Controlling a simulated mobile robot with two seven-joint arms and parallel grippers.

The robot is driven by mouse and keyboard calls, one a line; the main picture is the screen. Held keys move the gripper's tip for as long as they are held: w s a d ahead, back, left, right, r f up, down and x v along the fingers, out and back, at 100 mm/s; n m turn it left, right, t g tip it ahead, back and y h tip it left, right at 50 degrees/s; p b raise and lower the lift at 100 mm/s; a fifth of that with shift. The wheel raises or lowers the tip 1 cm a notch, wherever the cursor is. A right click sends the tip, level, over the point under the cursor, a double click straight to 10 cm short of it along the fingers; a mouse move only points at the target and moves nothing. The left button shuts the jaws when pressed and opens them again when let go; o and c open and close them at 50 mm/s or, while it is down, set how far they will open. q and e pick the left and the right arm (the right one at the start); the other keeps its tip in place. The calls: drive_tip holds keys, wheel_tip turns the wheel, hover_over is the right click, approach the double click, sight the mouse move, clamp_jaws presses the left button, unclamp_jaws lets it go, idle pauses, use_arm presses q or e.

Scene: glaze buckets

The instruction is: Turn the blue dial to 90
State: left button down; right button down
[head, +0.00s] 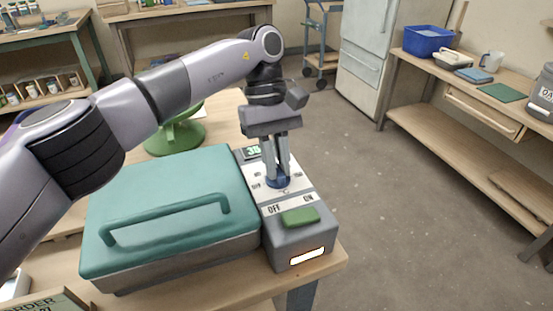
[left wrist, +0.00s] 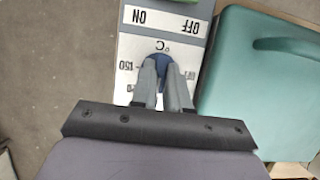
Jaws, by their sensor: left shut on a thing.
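The blue dial (head: 277,181) sits on the pale panel of a grey control box (head: 296,252). My left gripper (head: 277,178) points down onto it, with its fingers shut on the dial. In the left wrist view the blue dial (left wrist: 157,63) shows between the fingertips (left wrist: 162,72), beside a printed "°C" and "150". The fingers hide most of the scale, so I cannot read the dial's setting. A small display (head: 252,152) with green digits is partly hidden behind the gripper; it seems to begin with 3. My right gripper is not in view.
A green OFF/ON switch (head: 300,217) is on the box in front of the dial. A teal-lidded case (head: 170,200) with a handle adjoins the box on the left. A green round object (head: 177,138) stands behind. Floor is open to the right.

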use_arm(q)
drive_tip(key=c, duration=1.1)
unclamp_jaws()
drive_tip(key=v, duration=0.5)
drive_tip(key=shift+d+r+p, duration=0.1)
drive_tip(key=shift+p, duration=0.2)
drive_tip(key=shift+p+v, duration=0.7)
drive_tip(key=shift+v, duration=0.25)
drive_tip(key=shift+s, duration=0.1)
